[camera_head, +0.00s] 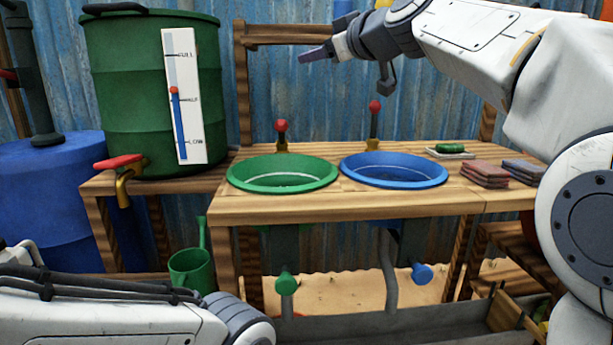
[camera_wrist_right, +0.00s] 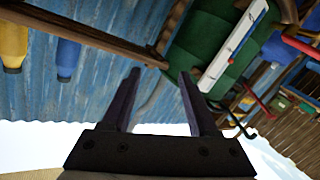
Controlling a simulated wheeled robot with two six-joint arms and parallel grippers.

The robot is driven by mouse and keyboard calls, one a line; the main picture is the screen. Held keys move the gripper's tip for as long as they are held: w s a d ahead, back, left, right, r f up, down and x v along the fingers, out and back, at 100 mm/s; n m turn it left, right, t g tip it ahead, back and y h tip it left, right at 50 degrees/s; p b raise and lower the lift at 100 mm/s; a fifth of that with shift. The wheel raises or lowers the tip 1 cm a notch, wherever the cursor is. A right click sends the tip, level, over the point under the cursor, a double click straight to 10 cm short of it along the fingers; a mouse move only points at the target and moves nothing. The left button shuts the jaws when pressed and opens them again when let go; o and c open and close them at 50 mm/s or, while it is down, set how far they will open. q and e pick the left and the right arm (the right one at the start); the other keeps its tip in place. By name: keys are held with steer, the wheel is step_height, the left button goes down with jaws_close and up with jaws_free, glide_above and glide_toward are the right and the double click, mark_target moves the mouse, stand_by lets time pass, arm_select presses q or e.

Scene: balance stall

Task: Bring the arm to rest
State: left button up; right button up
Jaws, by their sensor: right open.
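My right arm comes in from the upper right of the head view. Its gripper (camera_head: 312,54) points left, high above the wooden bench and its two basins, touching nothing. In the right wrist view the two dark fingers (camera_wrist_right: 160,75) stand apart with nothing between them. Behind them are the blue corrugated wall, a wooden beam and the green barrel. Part of my left arm lies at the lower left of the head view; its gripper is out of the picture.
A green basin (camera_head: 238,182) and a blue basin (camera_head: 350,179) sit in the bench (camera_head: 310,208), with red-knobbed taps behind. A green barrel (camera_head: 126,72) with a level gauge (camera_head: 186,132) stands left. Folded cloths (camera_head: 484,176) lie right. Air around the right gripper is clear.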

steer(key=s+a+f+m+g+h+p, duration=0.1)
steer(key=s+a+f+g, duration=0.3)
steer(key=s+f, duration=0.6)
steer(key=s+a+f+g+h+p, duration=0.1)
steer(key=s+a+f+g, duration=0.35)
steer(key=f, duration=0.95)
steer(key=s+d+f+m+g+h+p, duration=0.1)
steer(key=s+d+f+g+h+p, duration=0.3)
steer(key=s+f, duration=0.7)
steer(key=s+d+f+m+g+h+b, duration=0.15)
steer(key=s+d+f, duration=0.6)
steer(key=s, duration=0.75)
step_height(320, 180, up, 37)
steer(key=w+a+p, duration=0.1)
steer(key=p, duration=3.6)
steer(key=shift+r+n+g+p, duration=0.2)
steer(key=shift+n+g+p, duration=0.1)
steer(key=shift+n+p, duration=0.05)
